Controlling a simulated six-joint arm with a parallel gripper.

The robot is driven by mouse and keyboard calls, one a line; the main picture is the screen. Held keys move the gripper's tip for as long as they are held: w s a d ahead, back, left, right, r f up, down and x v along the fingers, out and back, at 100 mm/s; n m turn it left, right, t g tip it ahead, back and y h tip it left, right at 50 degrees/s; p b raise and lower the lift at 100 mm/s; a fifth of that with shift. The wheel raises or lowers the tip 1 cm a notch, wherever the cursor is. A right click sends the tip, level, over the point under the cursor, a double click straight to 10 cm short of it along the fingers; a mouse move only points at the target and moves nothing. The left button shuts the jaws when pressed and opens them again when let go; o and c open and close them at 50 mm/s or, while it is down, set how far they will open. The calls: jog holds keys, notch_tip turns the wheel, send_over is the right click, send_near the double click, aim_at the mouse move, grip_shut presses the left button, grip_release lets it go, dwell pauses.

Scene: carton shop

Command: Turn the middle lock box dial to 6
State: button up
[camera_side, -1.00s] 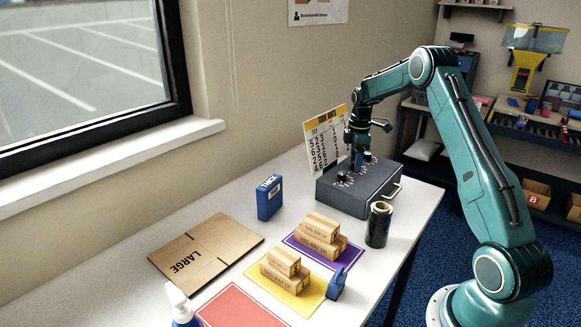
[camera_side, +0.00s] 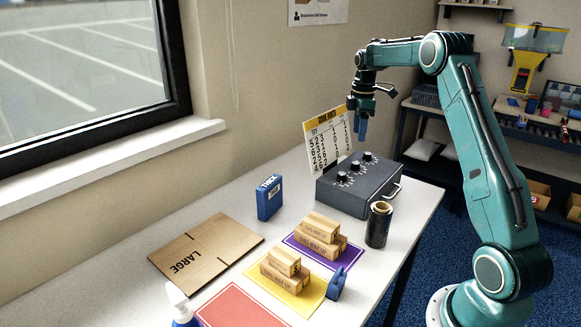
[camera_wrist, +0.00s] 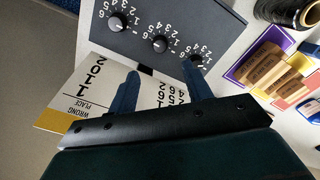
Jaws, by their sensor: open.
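The dark grey lock box (camera_side: 350,195) stands on the table with three black dials on its top. The middle dial (camera_side: 355,166) sits between the other two; it also shows in the wrist view (camera_wrist: 160,44), ringed by white numbers. I cannot tell surely which number it points to. My gripper (camera_side: 361,131) is raised above the box, fingers pointing down, apart from the dials. In the wrist view my gripper (camera_wrist: 160,68) has its two blue fingers spread with nothing between them. The right finger partly overlaps the end dial (camera_wrist: 196,60).
A number card (camera_side: 327,142) with a yellow top stands behind the box. A black film roll (camera_side: 378,226) stands in front of it. A blue box (camera_side: 269,198), flat carton (camera_side: 205,250) and small cartons (camera_side: 318,234) are on the table left of it.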

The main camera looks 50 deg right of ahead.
notch_tip(320, 180, up, 3)
jog(key=shift+r, duration=0.1)
dwell(0.5)
jog(key=s+a+r+m+t, duration=0.1)
jog(key=s+a+r, duration=0.25)
jog(key=a, duration=0.35)
jog(key=s+a+r+m+t+h, duration=0.1)
jog(key=s+a+r, duration=0.1)
jog(key=a+r, duration=0.35)
jog(key=s+a+r+m, duration=0.2)
jog(key=a, duration=0.7)
jog(key=s+a+f+m+t, duration=0.1)
jog(key=s+a+f+m, duration=0.1)
jog(key=s+a, duration=0.4)
jog(key=s+a+f+m+t+y, duration=0.1)
jog(key=s+a+f+m+t, duration=0.1)
jog(key=s+a, duration=0.5)
jog(key=s+f, duration=0.1)
jog(key=s, duration=0.5)
jog(key=shift+a+f+t, duration=0.25)
jog(key=shift+f+t, duration=0.05)
